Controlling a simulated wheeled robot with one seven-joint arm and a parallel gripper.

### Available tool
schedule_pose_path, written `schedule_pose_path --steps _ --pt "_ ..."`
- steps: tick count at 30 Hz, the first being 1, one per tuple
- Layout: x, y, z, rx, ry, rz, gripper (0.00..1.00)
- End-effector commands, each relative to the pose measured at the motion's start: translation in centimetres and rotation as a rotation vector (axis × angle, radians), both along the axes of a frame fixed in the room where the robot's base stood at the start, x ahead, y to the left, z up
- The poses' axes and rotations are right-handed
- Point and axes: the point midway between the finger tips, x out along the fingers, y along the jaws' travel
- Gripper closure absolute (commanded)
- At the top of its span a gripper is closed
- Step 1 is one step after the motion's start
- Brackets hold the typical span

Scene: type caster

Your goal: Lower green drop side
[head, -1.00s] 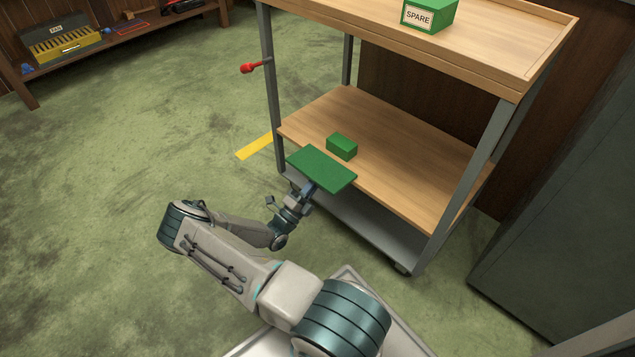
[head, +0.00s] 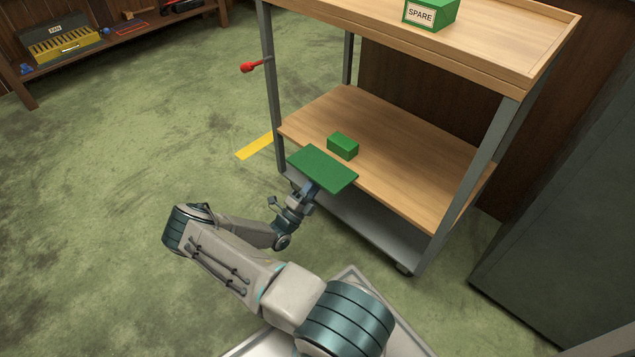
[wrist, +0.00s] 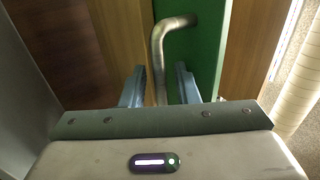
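The green drop side (head: 322,169) is a flat panel at the near left edge of the cart's lower shelf (head: 395,165). It looks tilted outward, with its broad face showing in the head view. In the wrist view the green panel (wrist: 204,45) carries a bent metal handle (wrist: 158,60). My gripper (wrist: 159,70) has its two fingers apart, one on each side of the handle, with narrow gaps showing. In the head view my gripper (head: 306,193) is just below the panel, which partly hides the fingertips.
A green block (head: 342,146) lies on the lower shelf behind the panel. A green SPARE box (head: 430,13) stands on the top shelf (head: 490,45).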

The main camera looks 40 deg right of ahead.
Motion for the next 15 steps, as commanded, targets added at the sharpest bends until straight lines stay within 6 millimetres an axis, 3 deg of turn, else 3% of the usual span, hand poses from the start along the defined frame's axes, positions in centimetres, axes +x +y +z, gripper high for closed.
schedule_pose_path --steps 5,15 --pt "-0.1 1.2 -0.7 0.002 0.001 0.002 0.72" --pt "-1.3 7.2 -4.7 0.002 0.001 -0.004 0.72"
